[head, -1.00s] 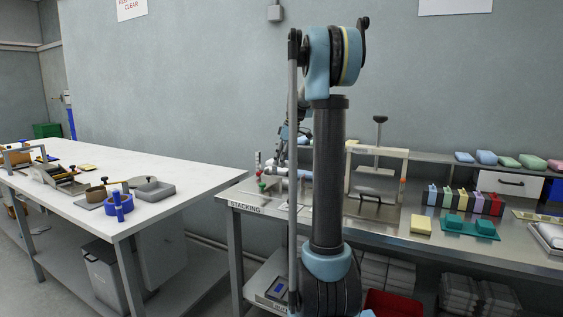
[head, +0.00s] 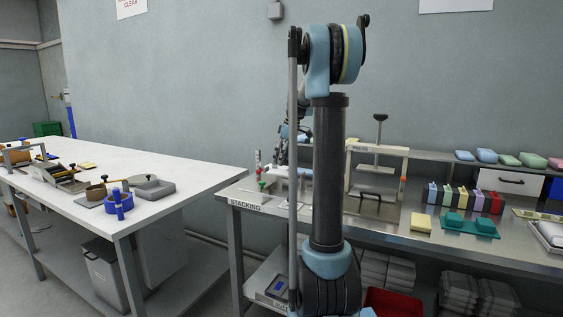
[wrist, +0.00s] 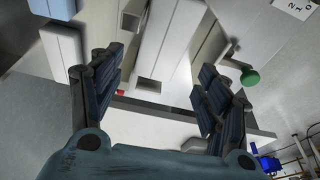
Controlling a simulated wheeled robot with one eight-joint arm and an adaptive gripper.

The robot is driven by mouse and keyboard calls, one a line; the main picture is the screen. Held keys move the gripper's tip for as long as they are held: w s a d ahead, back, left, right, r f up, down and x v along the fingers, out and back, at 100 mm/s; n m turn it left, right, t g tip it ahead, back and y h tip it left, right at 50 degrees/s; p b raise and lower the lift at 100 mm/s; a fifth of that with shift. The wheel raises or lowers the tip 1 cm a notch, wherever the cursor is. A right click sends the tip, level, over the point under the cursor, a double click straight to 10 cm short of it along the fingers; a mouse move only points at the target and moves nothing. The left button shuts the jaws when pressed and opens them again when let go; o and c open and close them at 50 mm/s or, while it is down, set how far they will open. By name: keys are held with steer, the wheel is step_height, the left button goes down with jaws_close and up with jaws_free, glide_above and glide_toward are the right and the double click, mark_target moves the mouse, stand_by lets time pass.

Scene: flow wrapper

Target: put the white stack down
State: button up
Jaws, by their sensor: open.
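In the wrist view a long white stack (wrist: 167,40) lies between the two fingers of my gripper (wrist: 164,85), with a grey square recess at its near end. The fingers are spread, with visible gaps to the stack on both sides. In the head view a white piece (head: 290,172) shows low on the left end of the stacking bench (head: 240,197); my arm hides much of that area and my gripper's fingertips.
A second white block (wrist: 65,55) and a light blue one (wrist: 50,8) lie left of my fingers. A green knob (wrist: 250,78) stands close by the right finger. A press (head: 377,155), coloured stacks (head: 465,198) and a yellow block (head: 421,223) stand farther right.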

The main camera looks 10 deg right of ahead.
mark_target(290, 173)
steer(key=v, duration=1.2)
steer(key=s+a+f+m, duration=0.1)
steer(key=s+f+m, duration=0.1)
steer(key=s, duration=0.5)
steer(key=s+a+f+m, duration=0.1)
steer(key=s+f, duration=0.2)
steer(key=s, duration=0.4)
steer(key=s+f+m+h, duration=0.2)
steer(key=s+f+m, duration=0.6)
steer(key=s+f, duration=1.8)
steer(key=s+a, duration=0.1)
steer(key=s, duration=0.1)
steer(key=shift+s+t+h, duration=0.25)
steer(key=shift+t+h, duration=0.05)
